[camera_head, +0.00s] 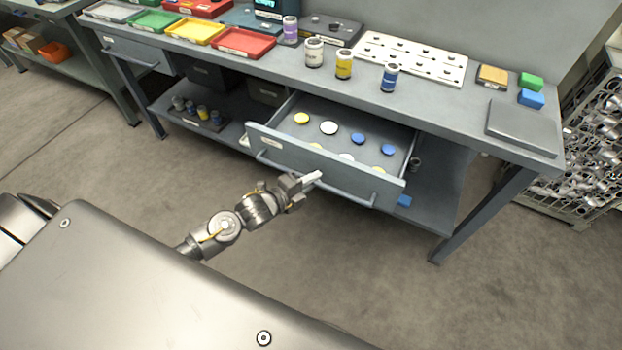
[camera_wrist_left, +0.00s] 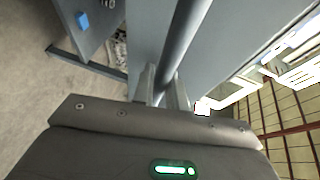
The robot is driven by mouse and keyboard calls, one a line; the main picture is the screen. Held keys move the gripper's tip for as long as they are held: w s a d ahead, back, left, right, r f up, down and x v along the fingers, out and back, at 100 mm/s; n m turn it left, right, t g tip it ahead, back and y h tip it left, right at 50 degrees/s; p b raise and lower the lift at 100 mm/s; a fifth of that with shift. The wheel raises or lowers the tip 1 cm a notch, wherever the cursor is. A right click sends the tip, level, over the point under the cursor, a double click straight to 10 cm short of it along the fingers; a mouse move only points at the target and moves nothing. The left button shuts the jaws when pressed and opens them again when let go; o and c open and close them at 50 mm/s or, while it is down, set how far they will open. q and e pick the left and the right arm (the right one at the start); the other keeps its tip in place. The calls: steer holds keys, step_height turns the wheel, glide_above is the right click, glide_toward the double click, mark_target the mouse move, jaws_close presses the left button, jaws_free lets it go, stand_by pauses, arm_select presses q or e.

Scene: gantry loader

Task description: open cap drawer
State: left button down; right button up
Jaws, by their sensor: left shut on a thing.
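The cap drawer (camera_head: 285,148) stands pulled out from under the bench in the head view. Round caps lie inside it, among them a yellow cap (camera_head: 302,118), a white cap (camera_head: 329,128) and a blue cap (camera_head: 358,138). A long bar handle (camera_head: 345,193) runs along its front. My left gripper (camera_head: 314,178) is at the drawer's front, shut on the handle. In the left wrist view the handle bar (camera_wrist_left: 182,45) runs up from between the fingers (camera_wrist_left: 160,88). The right gripper is in neither view.
The bench top (camera_head: 290,68) carries coloured trays, several jars and a white perforated plate (camera_head: 410,58). A lower shelf (camera_head: 235,130) holds small jars and dark bins. A wire crate of metal parts (camera_head: 590,130) stands at the right. The floor before the drawer is clear.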

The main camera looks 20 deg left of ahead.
arm_select(q)
steer(key=c, duration=1.4)
jaws_free()
steer(key=shift+s+a, duration=0.1)
steer(key=b+v, duration=0.1)
steer(key=v, duration=0.9)
steer(key=shift+s, duration=0.25)
steer(key=shift+a, duration=0.1)
